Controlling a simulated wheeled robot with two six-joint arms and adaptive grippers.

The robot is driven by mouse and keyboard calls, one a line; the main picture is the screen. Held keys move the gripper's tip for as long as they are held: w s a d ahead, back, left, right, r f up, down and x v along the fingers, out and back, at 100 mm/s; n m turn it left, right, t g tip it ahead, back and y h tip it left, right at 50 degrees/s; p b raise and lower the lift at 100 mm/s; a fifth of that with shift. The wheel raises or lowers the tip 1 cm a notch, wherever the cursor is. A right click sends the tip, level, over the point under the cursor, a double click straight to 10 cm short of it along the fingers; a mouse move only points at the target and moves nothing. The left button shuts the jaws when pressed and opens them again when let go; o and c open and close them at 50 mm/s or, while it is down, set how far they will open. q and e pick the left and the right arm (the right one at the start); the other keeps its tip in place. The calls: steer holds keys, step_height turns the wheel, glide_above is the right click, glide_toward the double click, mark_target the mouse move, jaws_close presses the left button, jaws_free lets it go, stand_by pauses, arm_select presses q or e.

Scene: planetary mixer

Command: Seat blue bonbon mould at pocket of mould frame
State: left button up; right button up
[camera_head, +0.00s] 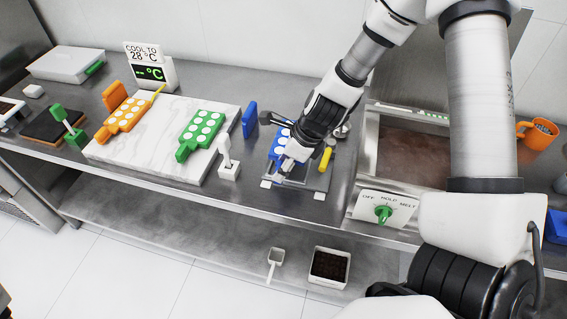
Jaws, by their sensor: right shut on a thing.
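The blue bonbon mould (277,146), with pale round cavities, shows partly at the left side of the grey mould frame (316,181). The gripper and wrist hide much of the mould and the frame's pocket. I cannot tell whether the mould lies flat in the pocket or sits above it. A yellow handle (326,157) stands at the frame's right side. My left gripper is not in view.
A marble slab (165,150) to the left carries a green mould (200,131) and an orange mould (123,116). A blue block (250,119) and a white lever stand (228,163) are left of the frame. The melter (412,150) stands close on the right.

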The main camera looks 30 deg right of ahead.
step_height(320, 180, down, 4)
steer(key=b, duration=0.3)
steer(key=shift+w+d, duration=0.1)
steer(key=shift+w, duration=0.05)
steer(key=shift+f+b, duration=0.65)
steer(key=shift+b, duration=0.25)
steer(key=shift+f+b, duration=0.8)
steer(key=shift+b, duration=0.05)
steer(key=shift+r, duration=0.1)
steer(key=o, duration=1.4)
steer(key=shift+c, duration=0.2)
